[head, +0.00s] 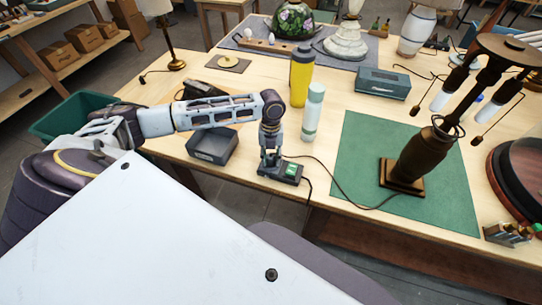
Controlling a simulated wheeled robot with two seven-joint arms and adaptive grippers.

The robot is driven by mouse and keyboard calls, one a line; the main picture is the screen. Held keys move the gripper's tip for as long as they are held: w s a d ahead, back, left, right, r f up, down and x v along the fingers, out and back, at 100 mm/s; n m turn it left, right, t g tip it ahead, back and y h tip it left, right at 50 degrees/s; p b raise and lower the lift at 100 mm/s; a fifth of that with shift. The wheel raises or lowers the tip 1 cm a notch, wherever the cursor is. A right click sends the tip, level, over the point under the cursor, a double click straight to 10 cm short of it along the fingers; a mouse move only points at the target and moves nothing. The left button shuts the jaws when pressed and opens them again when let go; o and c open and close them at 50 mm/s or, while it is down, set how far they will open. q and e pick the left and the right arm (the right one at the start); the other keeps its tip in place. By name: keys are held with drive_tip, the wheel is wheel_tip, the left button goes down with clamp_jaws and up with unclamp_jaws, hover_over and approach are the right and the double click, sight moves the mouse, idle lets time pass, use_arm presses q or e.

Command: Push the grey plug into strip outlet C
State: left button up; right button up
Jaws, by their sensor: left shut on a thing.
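My left gripper (270,156) points down over a small dark box with a green patch (292,170), near the table's front edge. This box looks like the outlet strip, but its outlet letters are too small to read. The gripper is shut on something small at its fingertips. That looks to be the grey plug, mostly hidden by the fingers, and I cannot tell whether it is above or inside an outlet. A thin dark cord (335,177) runs from there to the bronze lamp (422,158) on the green mat (350,152). My right gripper is out of view.
A white-green bottle (312,115) and a yellow bottle (301,78) stand close behind the gripper. A dark grey open box (212,146) sits to its left, under my left arm. A second cord hangs at the front edge. A grey-green case (383,83) lies farther back.

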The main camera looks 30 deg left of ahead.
use_arm(q)
drive_tip(key=shift+f, duration=0.3)
idle(0.5)
drive_tip(key=o, duration=1.1)
drive_tip(key=shift+r, duration=0.1)
drive_tip(key=shift+r+p, duration=1.3)
drive_tip(key=shift+p, duration=0.2)
drive_tip(key=shift+r, duration=2.1)
